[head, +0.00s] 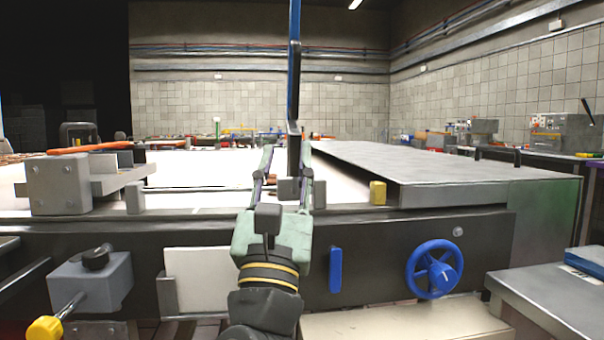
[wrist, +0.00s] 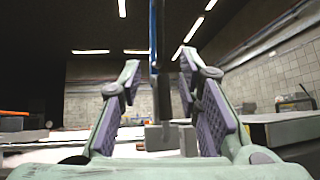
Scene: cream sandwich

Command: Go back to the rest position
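My gripper (head: 287,142) is raised in front of the long machine, near the middle of the head view. It points away from me, and its two fingers stand apart. In the wrist view my gripper (wrist: 160,64) is open, with padded fingers on both sides. A dark upright post (head: 294,110) with a blue upper part shows between the fingers in both views. It appears to stand beyond them; I see no contact. A grey block at the post's foot (wrist: 162,137) also shows between the fingers. Nothing is visibly held.
The machine's front has a blue handwheel (head: 434,269), a blue handle (head: 335,270) and a grey box with a yellow knob (head: 45,329). A flat metal table (head: 440,168) extends at right. A grey cabinet (head: 556,293) stands at front right.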

